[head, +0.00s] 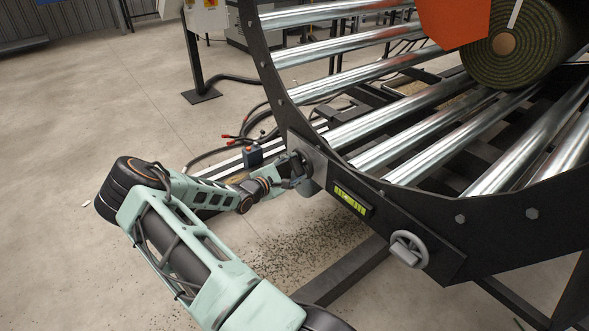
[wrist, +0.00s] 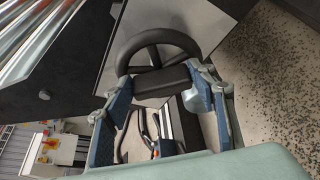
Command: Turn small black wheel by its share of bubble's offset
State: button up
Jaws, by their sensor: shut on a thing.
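The small black wheel (wrist: 158,42) fills the upper middle of the wrist view, with its curved rim, spokes and a dark block at its near side. My gripper (wrist: 160,82) has its two fingers on either side of that block and is shut on the wheel. In the head view my gripper (head: 291,178) is at the left end of the dark frame plate, where it largely hides the wheel. The yellow-green bubble level (head: 352,201) is on the plate just right of my gripper. The bubble's exact place in it is too small to tell.
A larger grey handwheel (head: 409,249) sits lower right on the same frame plate (head: 480,225). Shiny rollers (head: 430,140) and a turf roll (head: 515,45) lie behind it. Open concrete lies left.

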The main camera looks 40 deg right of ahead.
jog(key=o, duration=1.2)
jog(key=shift+c, duration=0.2)
jog(key=shift+a, duration=0.1)
jog(key=v, duration=1.1)
jog(key=shift+a+r, duration=0.15)
jog(key=shift+a, duration=0.2)
